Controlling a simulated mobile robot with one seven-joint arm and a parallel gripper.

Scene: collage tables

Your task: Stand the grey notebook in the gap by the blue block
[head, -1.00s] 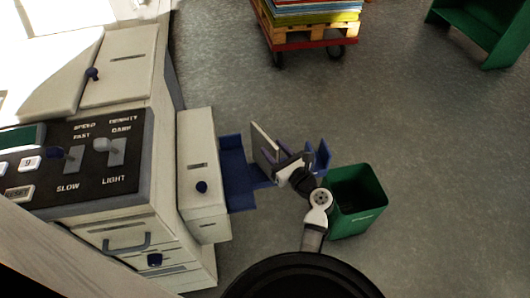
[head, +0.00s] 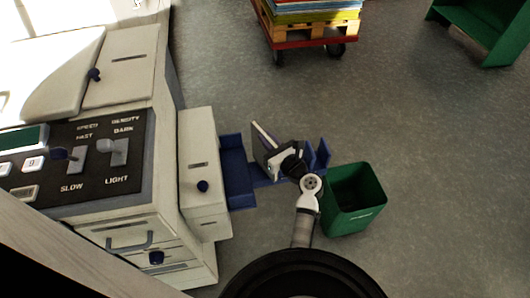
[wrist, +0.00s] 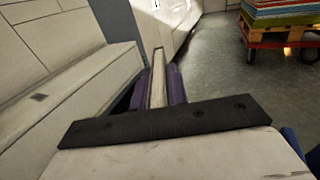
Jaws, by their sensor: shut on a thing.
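My gripper (wrist: 158,88) is shut on a thin, pale notebook (wrist: 157,66), held between its purple fingers in the wrist view. The notebook shows nearly edge-on there, its pale edge toward the camera. In the head view the notebook (head: 264,136) also looks like a thin slab, with its lower part hidden behind my gripper. It is above or beside the blue tray (head: 237,172) on the machine's side. A blue upright piece (head: 322,153) stands at the tray's right end, right of my gripper. I cannot tell whether this is the blue block, and the gap is not clearly visible.
The white copier-like machine (head: 198,140) fills the left side. A green bin (head: 360,205) stands right of my arm. A red cart (head: 310,46) with a pallet and coloured sheets is at the back. Grey floor (head: 430,150) is clear to the right.

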